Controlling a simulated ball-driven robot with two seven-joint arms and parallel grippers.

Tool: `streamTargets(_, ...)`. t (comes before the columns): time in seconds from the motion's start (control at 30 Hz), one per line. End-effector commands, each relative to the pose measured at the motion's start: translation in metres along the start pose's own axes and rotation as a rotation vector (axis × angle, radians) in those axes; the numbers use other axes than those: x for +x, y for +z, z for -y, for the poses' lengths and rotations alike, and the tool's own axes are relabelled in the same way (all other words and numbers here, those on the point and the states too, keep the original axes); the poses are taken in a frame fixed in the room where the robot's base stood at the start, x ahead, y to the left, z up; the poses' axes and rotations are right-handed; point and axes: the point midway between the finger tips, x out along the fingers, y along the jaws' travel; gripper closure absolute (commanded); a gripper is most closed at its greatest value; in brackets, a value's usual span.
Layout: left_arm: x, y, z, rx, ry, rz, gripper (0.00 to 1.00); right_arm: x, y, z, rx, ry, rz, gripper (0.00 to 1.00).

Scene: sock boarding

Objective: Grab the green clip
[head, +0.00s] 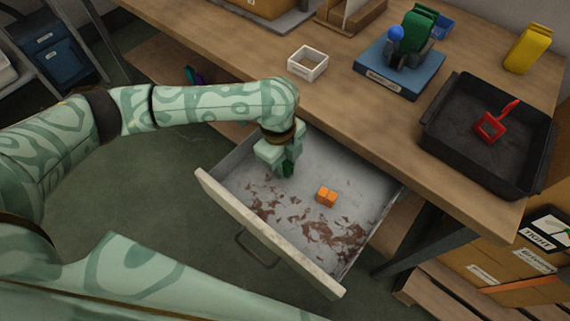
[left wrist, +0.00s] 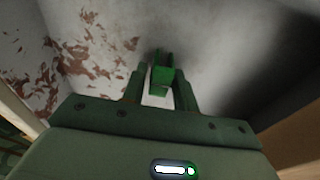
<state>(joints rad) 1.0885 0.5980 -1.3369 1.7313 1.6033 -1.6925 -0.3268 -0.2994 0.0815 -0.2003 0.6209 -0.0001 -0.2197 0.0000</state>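The green clip (head: 288,170) is in the open drawer (head: 335,170), just below my left gripper (head: 284,160), in the head view. In the left wrist view the clip (left wrist: 163,74) sits between the two fingers of my left gripper (left wrist: 160,88). The fingers stand apart on either side of it, with light drawer floor visible between them below the clip. I see no clear grip on it. The gripper partly hides the clip in the head view. My right gripper is not in view.
An orange block (head: 326,197) lies in the drawer to the right of the clip, among brown stains. The drawer walls and the table edge above are close to my left arm. On the table are a white square box (head: 308,63), a blue stand (head: 400,79) and a black tray (head: 455,155).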

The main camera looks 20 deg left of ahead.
Motion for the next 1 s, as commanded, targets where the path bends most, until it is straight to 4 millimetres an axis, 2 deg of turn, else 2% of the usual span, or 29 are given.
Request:
streamTargets(0.03,0.000,0.000,0.000,0.000,0.000,0.000,0.85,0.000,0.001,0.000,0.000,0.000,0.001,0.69)
streamTargets(0.1,0.000,0.000,0.000,0.000,0.000,0.000,1.00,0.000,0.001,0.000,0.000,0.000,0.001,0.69)
streamTargets(0.37,0.000,0.000,0.000,0.000,0.000,0.000,1.00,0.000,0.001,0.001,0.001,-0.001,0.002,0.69)
streamTargets(0.53,-0.010,-0.001,0.000,0.000,-0.002,0.001,1.00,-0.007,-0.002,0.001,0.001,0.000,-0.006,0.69)
streamTargets(0.7,-0.041,-0.005,0.001,-0.001,-0.006,0.001,1.00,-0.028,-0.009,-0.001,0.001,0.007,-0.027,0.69)
streamTargets(0.77,-0.052,-0.013,-0.007,0.004,-0.006,0.001,1.00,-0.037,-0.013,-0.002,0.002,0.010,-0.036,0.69)
streamTargets(0.97,-0.102,-0.047,-0.040,0.005,-0.007,0.001,1.00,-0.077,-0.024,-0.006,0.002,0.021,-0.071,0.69)
streamTargets(1.0,-0.103,-0.057,-0.050,0.006,-0.003,0.000,1.00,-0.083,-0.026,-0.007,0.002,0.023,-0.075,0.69)
